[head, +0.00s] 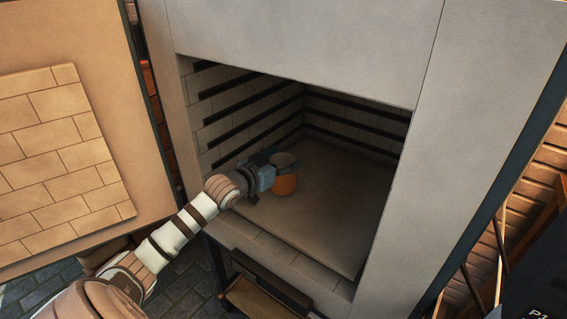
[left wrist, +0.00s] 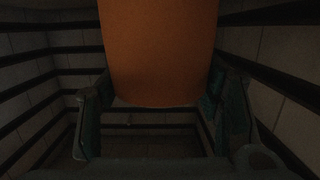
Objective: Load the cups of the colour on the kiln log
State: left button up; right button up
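An orange cup (head: 285,185) with a greyish upper part is inside the open kiln (head: 300,40), towards the left of its chamber. My left gripper (head: 270,172) reaches in from the left at the cup's side. In the left wrist view the orange cup (left wrist: 160,55) fills the space between the two fingers (left wrist: 160,105), which appear to touch it on both sides. The cup looks upright, on or just above the kiln floor (head: 320,210); I cannot tell which. My right gripper, the kiln log and other cups are not in view.
Dark rails line the chamber's brick side and back walls (head: 350,125). The kiln floor right of the cup is bare. The kiln door (head: 60,150) stands open at the left. A small wooden shelf or tray (head: 250,300) is below the opening.

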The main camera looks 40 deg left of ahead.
pick_arm(q)
jog(key=o, duration=0.5)
jog(key=shift+c, duration=0.2)
jog(key=s+r+p, duration=0.2)
jog(key=s+p, duration=0.8)
jog(key=s, duration=0.1)
jog(key=shift+s+d+r, duration=0.15)
jog(key=shift+s+r, duration=0.05)
jog(key=shift+s, duration=0.2)
